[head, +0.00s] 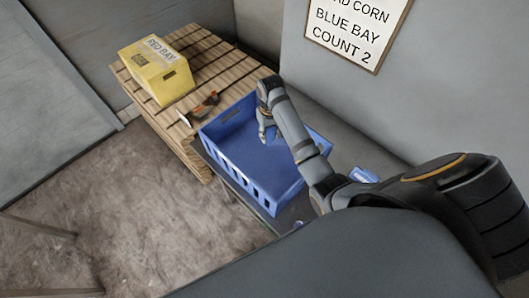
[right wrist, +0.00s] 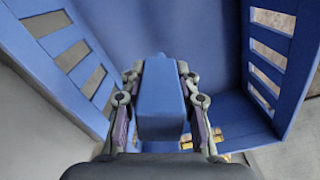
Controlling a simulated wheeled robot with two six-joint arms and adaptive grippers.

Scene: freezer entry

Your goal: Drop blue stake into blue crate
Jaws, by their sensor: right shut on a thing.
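The blue crate (head: 240,172) is an open box with slotted sides, on a dark surface in the middle of the head view. My right gripper (head: 267,130) is over the crate's inside, near its back side. In the right wrist view its two fingers (right wrist: 160,88) are shut on the blue stake (right wrist: 160,105), a blue block seen end-on between them. The crate's slotted walls (right wrist: 270,45) rise on both sides in that view. My left gripper is not in view.
Small yellow pieces (right wrist: 225,138) show low in the wrist view. A blue labelled item (head: 362,175) is right of the blue crate. A grey wall is behind.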

